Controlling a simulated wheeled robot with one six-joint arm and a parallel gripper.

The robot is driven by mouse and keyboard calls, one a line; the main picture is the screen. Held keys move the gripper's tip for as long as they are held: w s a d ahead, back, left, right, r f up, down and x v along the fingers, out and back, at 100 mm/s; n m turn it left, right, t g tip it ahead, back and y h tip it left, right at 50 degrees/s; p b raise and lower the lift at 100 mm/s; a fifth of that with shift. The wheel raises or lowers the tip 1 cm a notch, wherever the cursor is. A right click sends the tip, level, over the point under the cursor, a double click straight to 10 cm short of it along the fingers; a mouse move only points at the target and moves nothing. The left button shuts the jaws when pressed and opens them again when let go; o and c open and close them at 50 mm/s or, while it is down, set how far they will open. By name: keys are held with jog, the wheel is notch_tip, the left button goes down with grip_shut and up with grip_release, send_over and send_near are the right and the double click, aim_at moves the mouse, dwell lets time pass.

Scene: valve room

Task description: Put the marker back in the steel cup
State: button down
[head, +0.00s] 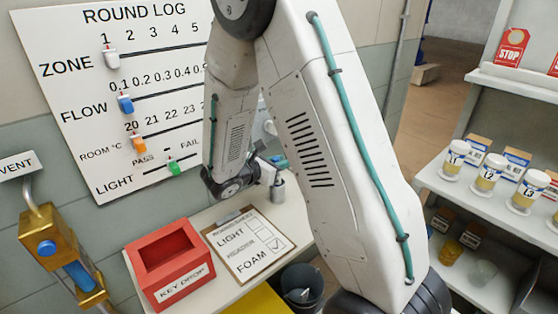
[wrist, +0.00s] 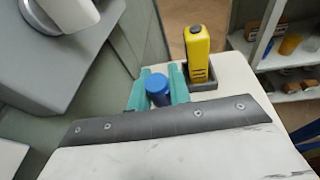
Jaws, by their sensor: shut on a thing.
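The marker shows as a blue round end (wrist: 158,88) between the two teal fingers of my gripper (wrist: 159,92) in the wrist view. My gripper is shut on it. In the head view my gripper (head: 275,162) is small and partly hidden beside my arm. The steel cup (head: 278,188) stands on the white ledge right below it, partly covered by my arm. The marker's lower part is hidden, so I cannot tell whether it is inside the cup. The cup does not show clearly in the wrist view.
A yellow device (wrist: 197,52) stands in a grey holder (wrist: 205,84) close right of my fingers. In the head view, a clipboard (head: 246,246) and a red key-drop box (head: 167,263) are on the ledge. A dark bin (head: 302,283) stands below. The slider board (head: 125,90) hangs behind.

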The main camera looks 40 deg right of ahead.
dwell(0.3)
jog(key=c, duration=1.2)
grip_release()
jog(key=v, duration=0.7)
jog(key=shift+a, duration=0.4)
jog(key=shift+r, duration=0.1)
